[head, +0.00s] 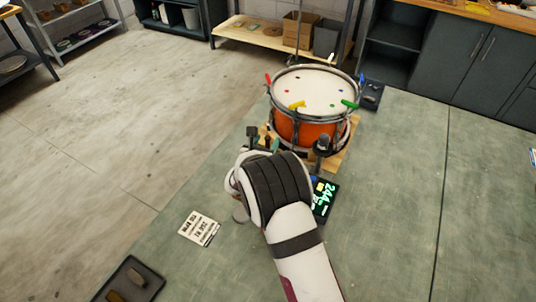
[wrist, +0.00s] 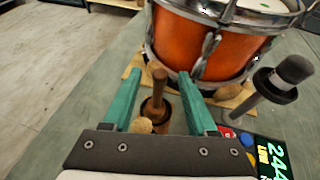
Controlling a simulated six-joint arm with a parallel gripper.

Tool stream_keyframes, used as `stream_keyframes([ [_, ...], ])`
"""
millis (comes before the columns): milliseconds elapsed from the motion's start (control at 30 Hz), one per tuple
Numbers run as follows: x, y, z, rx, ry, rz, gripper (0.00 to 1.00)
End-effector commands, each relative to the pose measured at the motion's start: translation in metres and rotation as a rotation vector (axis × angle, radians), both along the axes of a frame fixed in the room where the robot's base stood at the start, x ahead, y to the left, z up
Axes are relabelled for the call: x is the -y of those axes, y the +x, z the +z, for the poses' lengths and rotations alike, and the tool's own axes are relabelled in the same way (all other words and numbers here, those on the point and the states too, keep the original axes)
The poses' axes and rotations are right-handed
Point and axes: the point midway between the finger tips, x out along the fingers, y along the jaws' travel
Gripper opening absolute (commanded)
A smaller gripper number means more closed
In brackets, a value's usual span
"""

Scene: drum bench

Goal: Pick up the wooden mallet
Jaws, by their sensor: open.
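A brown wooden piece, which looks like the wooden mallet (wrist: 158,92), stands roughly upright in the wrist view, its slim handle above a wider dark brown part. My gripper (wrist: 160,73) is open, with one teal finger on either side of it in the picture. I see no contact, and the depth between fingers and handle is hard to tell. A pale rounded thing (wrist: 140,125) sits low beside it, partly hidden by the gripper's base. In the head view my arm hides the mallet.
An orange drum (head: 310,130) stands on a wooden board just beyond the gripper. A microphone-like post (wrist: 278,85) and a lit display (wrist: 272,157) are to the right. A printed card (head: 199,228) and dark tray (head: 150,278) lie left. The bench is clear at right.

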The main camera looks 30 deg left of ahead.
Motion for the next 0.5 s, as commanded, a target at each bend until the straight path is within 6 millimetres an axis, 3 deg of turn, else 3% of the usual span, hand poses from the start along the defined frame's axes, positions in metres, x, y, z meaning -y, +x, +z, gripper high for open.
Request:
stream_keyframes([
  [100, -0.0034, 0.0147, -0.0059, 0.001, 0.002, -0.002, 0.58],
  [333, -0.0041, 0.017, -0.0063, 0.001, 0.001, 0.0, 0.58],
  [500, -0.0041, 0.0167, -0.0062, 0.001, 0.001, 0.0, 0.28],
])
